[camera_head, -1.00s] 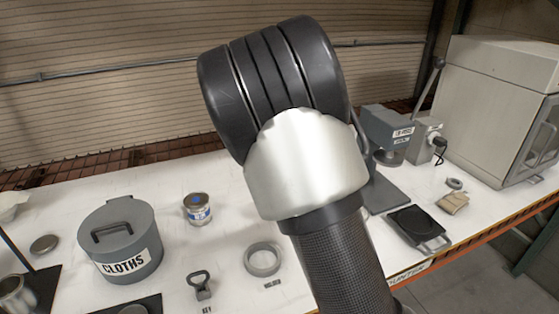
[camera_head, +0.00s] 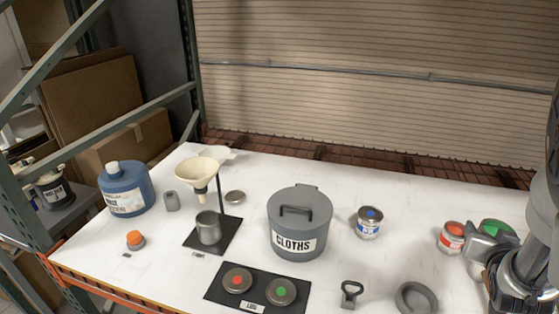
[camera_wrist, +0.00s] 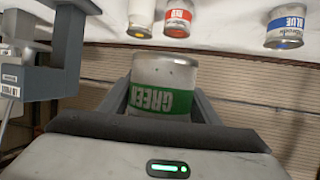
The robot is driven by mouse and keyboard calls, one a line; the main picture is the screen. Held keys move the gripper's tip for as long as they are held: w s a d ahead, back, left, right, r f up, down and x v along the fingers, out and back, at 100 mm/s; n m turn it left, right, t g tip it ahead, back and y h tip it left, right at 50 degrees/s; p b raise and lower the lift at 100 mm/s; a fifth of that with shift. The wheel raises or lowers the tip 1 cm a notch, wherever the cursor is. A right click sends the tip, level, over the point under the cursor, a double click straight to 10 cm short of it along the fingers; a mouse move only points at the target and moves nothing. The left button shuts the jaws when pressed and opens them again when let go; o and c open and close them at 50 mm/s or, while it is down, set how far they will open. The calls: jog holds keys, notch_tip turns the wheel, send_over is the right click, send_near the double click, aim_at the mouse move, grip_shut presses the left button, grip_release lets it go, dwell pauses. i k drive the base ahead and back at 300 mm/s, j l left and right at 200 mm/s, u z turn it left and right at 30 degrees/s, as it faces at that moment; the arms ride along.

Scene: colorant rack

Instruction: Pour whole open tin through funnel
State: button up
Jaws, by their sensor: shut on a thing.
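My gripper (camera_head: 484,246) is at the right side of the head view, shut on the green tin (camera_head: 498,229). The tin's top shows green, and it looks roughly upright. In the wrist view the green tin (camera_wrist: 162,84) sits between both fingers, its GREEN label upside down in the picture. The cream funnel (camera_head: 197,174) hangs on a stand at the left, far from my gripper, above a grey metal cup (camera_head: 208,228). Lids with a red dot (camera_head: 237,280) and a green dot (camera_head: 281,292) lie on a black mat.
The CLOTHS can (camera_head: 299,228) and the blue tin (camera_head: 369,224) stand between my gripper and the funnel. The red tin (camera_head: 451,238) is just left of my gripper. A blue bottle (camera_head: 126,190) stands far left.

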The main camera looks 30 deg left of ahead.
aim_at(197, 172)
jog(key=k+j, duration=0.15)
jog(key=j, duration=0.25)
jog(key=k+j, duration=0.2)
jog(key=j, duration=0.2)
jog(key=k+j, duration=0.15)
jog(key=j, duration=0.25)
jog(key=k+j, duration=0.15)
jog(key=j, duration=0.25)
jog(key=k+j, duration=0.15)
jog(key=j, duration=0.25)
jog(key=k+j, duration=0.2)
jog(key=j, duration=0.2)
jog(key=k+j, duration=0.15)
jog(key=j, duration=0.25)
jog(key=i+l, duration=0.15)
jog(key=i, duration=0.35)
